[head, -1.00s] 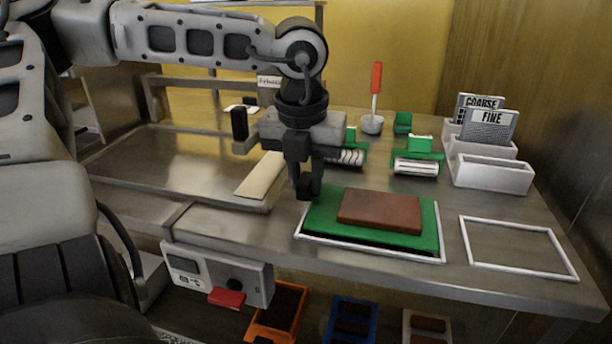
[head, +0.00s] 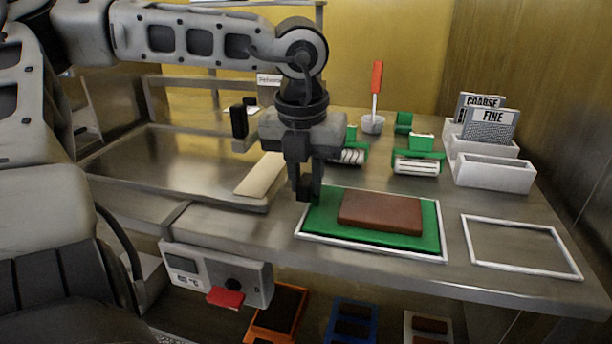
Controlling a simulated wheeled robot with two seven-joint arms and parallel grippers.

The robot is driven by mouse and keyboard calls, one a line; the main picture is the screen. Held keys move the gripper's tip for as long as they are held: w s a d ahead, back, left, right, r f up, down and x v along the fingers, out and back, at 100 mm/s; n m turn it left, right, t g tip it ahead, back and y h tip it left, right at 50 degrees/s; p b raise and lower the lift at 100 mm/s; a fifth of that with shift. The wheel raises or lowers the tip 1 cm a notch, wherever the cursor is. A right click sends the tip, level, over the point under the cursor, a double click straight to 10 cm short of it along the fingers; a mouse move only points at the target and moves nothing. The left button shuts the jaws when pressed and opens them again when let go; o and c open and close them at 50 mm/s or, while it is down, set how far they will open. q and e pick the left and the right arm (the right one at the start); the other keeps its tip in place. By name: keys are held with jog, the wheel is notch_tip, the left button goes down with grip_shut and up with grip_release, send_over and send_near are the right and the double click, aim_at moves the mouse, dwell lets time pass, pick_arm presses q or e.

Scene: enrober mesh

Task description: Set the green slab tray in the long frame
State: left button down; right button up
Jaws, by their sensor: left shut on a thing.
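The green slab tray (head: 428,238) carries a brown slab (head: 380,212) and lies within a long white frame (head: 370,249) on the steel table. The tray looks flat, with its edges close inside the frame's lines; I cannot tell whether it touches the surface everywhere. My left gripper (head: 308,194) points down at the tray's left edge, its fingers shut on that edge. The fingers hide part of the tray's rim and the frame's left corner. My right gripper is not in view.
A second, empty white frame (head: 520,247) lies to the right. Green-ended rollers (head: 417,163), a cup with a red-handled tool (head: 373,123) and white holders with COARSE and FINE plates (head: 487,126) stand behind. A control box (head: 217,272) hangs at the front left.

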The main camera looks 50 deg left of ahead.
pick_arm(q)
jog(key=shift+f+b, duration=0.4)
jog(key=shift+b, duration=0.05)
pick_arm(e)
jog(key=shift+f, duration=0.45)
pick_arm(q)
jog(key=c, duration=1.2)
grip_release()
jog(key=r, duration=0.3)
jog(key=r+p, duration=0.1)
jog(key=r, duration=0.2)
jog(key=s+r, duration=0.1)
jog(key=r, duration=0.2)
jog(key=shift+d+r, duration=0.2)
jog(key=shift+d, duration=0.1)
notch_tip(320, 180, up, 6)
jog(key=s+p, duration=0.1)
jog(key=shift+d+r, duration=0.25)
jog(key=shift+d, duration=0.05)
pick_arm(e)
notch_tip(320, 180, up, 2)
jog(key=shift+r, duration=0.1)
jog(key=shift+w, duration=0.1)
